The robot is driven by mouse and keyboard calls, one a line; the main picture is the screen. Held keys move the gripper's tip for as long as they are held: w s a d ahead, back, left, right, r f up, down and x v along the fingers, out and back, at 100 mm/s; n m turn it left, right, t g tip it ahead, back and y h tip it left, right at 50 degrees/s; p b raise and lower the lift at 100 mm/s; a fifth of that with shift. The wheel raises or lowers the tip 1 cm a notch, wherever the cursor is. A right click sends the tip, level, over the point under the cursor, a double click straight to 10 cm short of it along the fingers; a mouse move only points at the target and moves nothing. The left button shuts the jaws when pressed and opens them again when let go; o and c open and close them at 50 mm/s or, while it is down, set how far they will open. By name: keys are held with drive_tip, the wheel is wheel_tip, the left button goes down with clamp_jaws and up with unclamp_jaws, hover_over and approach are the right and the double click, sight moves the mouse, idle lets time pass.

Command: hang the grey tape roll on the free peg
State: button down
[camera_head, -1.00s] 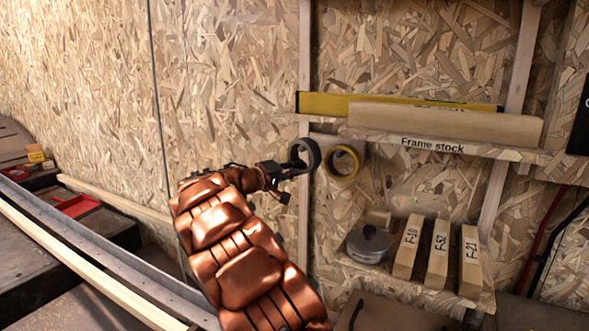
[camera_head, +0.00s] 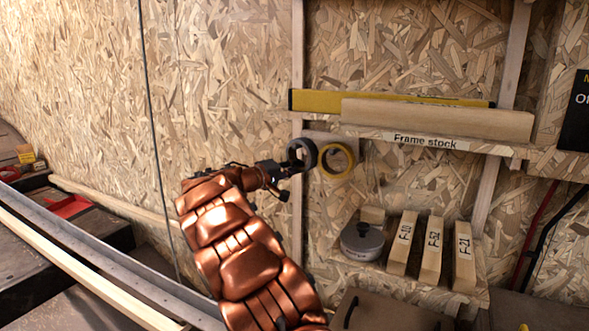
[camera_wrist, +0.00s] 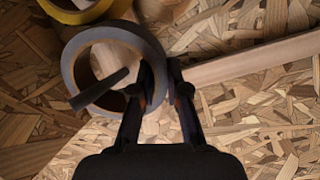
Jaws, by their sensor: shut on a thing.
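The grey tape roll (camera_head: 314,153) is held up near the wall, just left of the yellow tape roll (camera_head: 350,163). My gripper (camera_head: 285,168) is shut on its rim. In the wrist view, my fingers (camera_wrist: 160,80) pinch the right side of the grey roll (camera_wrist: 76,62), one finger inside the ring and one outside. A dark bar (camera_wrist: 98,90), which looks like the peg, crosses the ring's opening. I cannot tell how far it passes through. The yellow roll (camera_wrist: 85,12) hangs beside it on a pale backing board, slightly overlapped by the grey roll in the head view.
The "Frame stock" shelf (camera_head: 450,142) juts out above and right, bearing a yellow level (camera_head: 318,100) and a timber. A vertical stud (camera_head: 298,60) runs behind the roll. The wall to the left is mostly bare.

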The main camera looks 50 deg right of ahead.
idle(0.4)
drive_tip(key=c, duration=1.1)
unclamp_jaws()
drive_tip(key=shift+a, duration=0.1)
drive_tip(key=w+a, duration=0.1)
drive_tip(key=a, duration=1)
drive_tip(key=shift+a+r, duration=0.15)
drive_tip(key=shift+a, duration=0.25)
